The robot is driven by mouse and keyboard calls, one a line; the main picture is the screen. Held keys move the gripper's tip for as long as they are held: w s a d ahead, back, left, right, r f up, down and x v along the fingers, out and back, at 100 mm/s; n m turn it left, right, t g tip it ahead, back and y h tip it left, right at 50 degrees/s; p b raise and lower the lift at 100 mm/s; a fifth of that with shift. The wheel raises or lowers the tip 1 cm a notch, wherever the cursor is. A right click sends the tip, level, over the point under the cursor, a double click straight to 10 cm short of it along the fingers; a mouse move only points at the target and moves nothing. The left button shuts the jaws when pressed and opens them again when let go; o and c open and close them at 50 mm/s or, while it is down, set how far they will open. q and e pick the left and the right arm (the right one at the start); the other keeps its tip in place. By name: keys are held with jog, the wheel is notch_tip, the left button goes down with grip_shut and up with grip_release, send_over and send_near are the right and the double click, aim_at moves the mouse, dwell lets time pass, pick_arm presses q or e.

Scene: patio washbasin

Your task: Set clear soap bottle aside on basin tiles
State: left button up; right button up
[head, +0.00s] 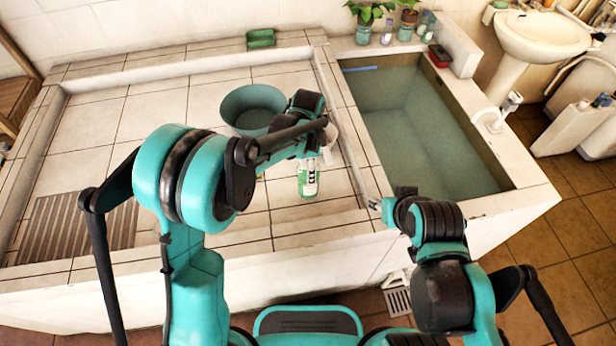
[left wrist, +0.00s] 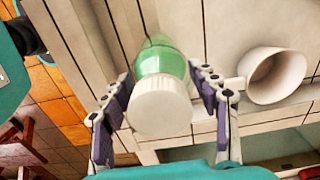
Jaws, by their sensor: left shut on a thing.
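The clear soap bottle (head: 308,182) has green liquid, a label and a white cap. It is at the right part of the tiled basin in the head view, upright below my left gripper (head: 312,160). In the left wrist view the bottle (left wrist: 162,60) sits between the two fingers of my left gripper (left wrist: 162,100), which are shut on it near the cap. I cannot tell whether its base touches the basin tiles (head: 222,205). My right gripper (head: 376,204) is by the tiled edge next to the water trough, small and empty-looking; its jaw opening is unclear.
A green-grey bowl (head: 252,108) stands behind the bottle. A white mug (left wrist: 276,76) is close to the left gripper. A green sponge (head: 261,38) lies on the back ledge. The water-filled trough (head: 410,125) is to the right. Front-left tiles are clear beside a ribbed drainboard (head: 75,222).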

pick_arm(q)
jog(key=shift+f+b, duration=0.75)
jog(key=shift+f, duration=1.25)
jog(key=shift+f, duration=0.1)
jog(key=o, duration=1.9)
jog(key=shift+c, duration=0.2)
